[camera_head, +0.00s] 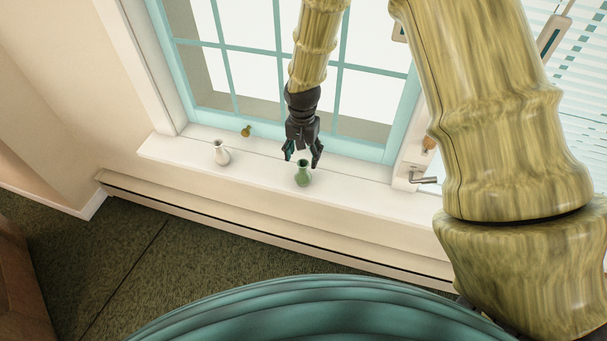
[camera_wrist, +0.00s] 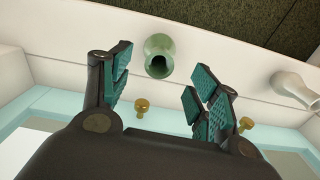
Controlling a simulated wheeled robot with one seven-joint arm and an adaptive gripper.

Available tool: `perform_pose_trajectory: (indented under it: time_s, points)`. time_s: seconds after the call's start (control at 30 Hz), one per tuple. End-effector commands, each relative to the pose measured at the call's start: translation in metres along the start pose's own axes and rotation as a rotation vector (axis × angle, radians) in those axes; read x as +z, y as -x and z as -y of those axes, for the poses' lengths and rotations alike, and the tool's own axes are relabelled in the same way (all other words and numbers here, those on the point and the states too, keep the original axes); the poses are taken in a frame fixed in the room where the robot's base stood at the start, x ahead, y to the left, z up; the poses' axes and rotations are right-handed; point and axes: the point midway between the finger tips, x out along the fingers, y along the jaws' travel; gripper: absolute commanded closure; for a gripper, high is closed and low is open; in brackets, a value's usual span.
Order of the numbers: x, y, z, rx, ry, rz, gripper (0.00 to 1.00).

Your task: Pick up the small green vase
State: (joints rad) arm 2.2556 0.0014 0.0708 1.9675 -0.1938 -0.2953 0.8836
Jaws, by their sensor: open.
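The small green vase (camera_head: 303,176) stands upright on the white window sill in the head view. In the wrist view the green vase (camera_wrist: 159,52) shows its dark round mouth, a little beyond and between the fingertips. My gripper (camera_head: 303,160) is above the vase, pointing down, with its fingers spread. In the wrist view my gripper (camera_wrist: 162,78) shows teal pads apart with nothing between them that I can see held. I cannot tell the exact gap between the fingertips and the vase.
A white vase (camera_head: 221,153) stands to the left on the sill (camera_head: 262,170); it also shows in the wrist view (camera_wrist: 294,88). A small brass knob-like object (camera_head: 246,131) is near the window frame (camera_head: 350,147). A window crank (camera_head: 425,180) is at the right.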

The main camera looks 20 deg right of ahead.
Motion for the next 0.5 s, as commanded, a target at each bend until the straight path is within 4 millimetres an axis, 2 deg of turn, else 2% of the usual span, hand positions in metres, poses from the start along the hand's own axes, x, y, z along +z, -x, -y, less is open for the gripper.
perform_pose_trajectory:
  time_s: [0.2, 0.5]
  points:
    - [0.000, -0.023, 0.000, 0.000, 0.001, 0.000, 0.39]
    - [0.000, -0.035, -0.002, 0.000, -0.002, 0.001, 0.39]
